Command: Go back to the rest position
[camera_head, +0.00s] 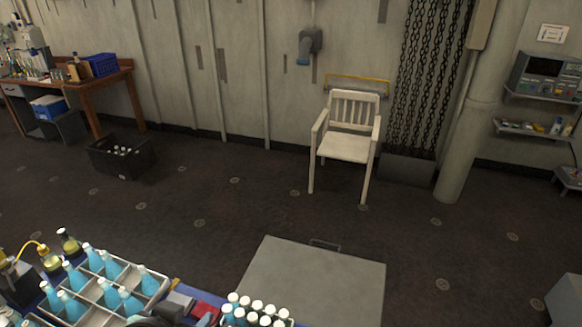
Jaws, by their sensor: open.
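My gripper does not show in the head view. The task names no object. The head view looks out over a dark floor (255,215) toward a pale panelled wall (270,60). A work surface with bottles on it fills the bottom left edge.
A crate (157,304) of blue bottles and a group of white-capped bottles (258,308) are close at the bottom. A grey flat panel (315,280) lies beyond. A white chair (346,145), black bin (122,158), wooden desk (98,90) and pillar (468,140) stand farther off. The middle floor is clear.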

